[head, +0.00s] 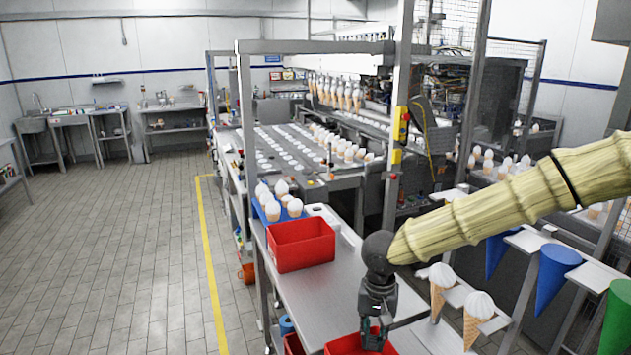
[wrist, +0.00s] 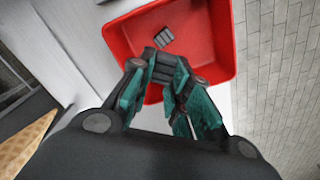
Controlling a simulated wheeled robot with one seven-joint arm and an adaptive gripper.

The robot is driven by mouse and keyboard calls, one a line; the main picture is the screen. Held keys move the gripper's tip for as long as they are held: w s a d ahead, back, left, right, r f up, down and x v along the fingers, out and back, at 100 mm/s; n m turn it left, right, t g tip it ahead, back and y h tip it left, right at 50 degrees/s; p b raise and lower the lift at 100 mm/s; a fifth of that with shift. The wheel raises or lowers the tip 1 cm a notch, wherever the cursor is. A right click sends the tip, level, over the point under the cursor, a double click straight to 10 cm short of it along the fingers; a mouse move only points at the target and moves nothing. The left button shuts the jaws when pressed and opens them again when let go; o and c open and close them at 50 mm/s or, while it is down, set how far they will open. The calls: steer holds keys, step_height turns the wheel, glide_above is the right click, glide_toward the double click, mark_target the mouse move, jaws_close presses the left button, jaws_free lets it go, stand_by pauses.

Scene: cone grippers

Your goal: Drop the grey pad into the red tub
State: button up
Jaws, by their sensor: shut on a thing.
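The red tub (wrist: 215,45) fills the upper middle of the wrist view, with its open top facing me. In the head view a red tub (head: 345,346) shows at the bottom edge, partly cut off, under my gripper (head: 375,343). The grey pad (wrist: 163,38), small and ridged, shows just past the fingertips against the tub's red inside. The fingers hide part of the grip, and I cannot tell the pad's height above the tub floor.
Another red tub (head: 302,246) stands farther back on the steel table (head: 335,285), beside a blue tray of white-topped cones (head: 283,190). A rack on the right holds cones (head: 478,308) and blue and green cone shapes. Tiled floor (head: 130,260) lies open on the left.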

mark_target(375, 338)
steer(key=shift+f+b, duration=0.4)
steer(key=shift+f, duration=0.15)
steer(key=shift+s+d+f+b, duration=0.1)
steer(key=shift+s+f+b, duration=0.2)
steer(key=shift+s+b, duration=0.3)
steer(key=shift+w+f+b, duration=0.4)
steer(key=shift+f+b, duration=0.05)
steer(key=shift+f, duration=0.05)
steer(key=shift+s+r, duration=0.1)
steer(key=shift+s+r, duration=0.1)
steer(key=o, duration=0.8)
steer(key=shift+o, duration=0.2)
step_height(375, 338, up, 12)
